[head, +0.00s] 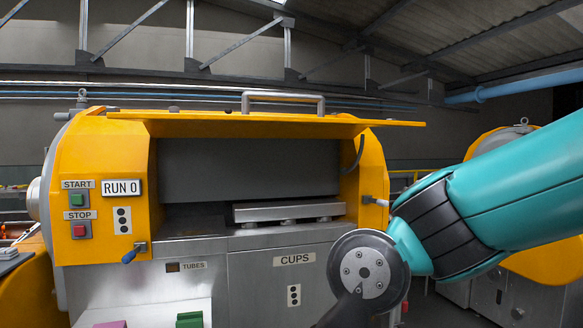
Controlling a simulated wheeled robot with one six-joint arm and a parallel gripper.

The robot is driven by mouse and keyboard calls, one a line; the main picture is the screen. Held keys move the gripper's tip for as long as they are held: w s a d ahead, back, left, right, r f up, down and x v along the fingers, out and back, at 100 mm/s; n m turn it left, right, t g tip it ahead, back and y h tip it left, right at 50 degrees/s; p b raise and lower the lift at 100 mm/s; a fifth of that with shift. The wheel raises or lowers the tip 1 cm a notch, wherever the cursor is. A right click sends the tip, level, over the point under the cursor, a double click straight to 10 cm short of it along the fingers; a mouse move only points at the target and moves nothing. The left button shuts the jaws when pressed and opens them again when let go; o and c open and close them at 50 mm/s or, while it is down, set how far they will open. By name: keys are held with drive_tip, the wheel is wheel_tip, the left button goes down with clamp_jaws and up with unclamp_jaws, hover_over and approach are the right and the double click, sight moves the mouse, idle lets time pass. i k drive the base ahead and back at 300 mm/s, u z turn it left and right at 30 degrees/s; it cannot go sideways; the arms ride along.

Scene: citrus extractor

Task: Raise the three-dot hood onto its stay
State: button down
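The yellow hood (265,127) of the extractor stands swung up, its panel roughly level over the open bay. A grey bar handle (283,97) is on its top. A dark curved strip (359,152) hangs under its right end; I cannot tell whether this is the stay or whether it bears the hood. A dot plate (122,220) is on the left yellow housing, its dots too small to count surely. My arm reaches in from the right, its wrist low in front of the machine's right side. My gripper's fingers are out of the picture below.
The bay holds a metal bar (288,210). A blue-tipped lever (133,252) and a grey-tipped knob (374,201) stick out at the sides. START (78,199) and STOP (79,230) buttons sit at left. Another yellow machine (551,262) stands behind my arm.

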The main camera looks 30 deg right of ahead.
sight(158, 125)
drive_tip(key=k, duration=0.6)
drive_tip(key=u, duration=0.35)
drive_tip(key=i, duration=1.2)
drive_tip(key=z, duration=0.75)
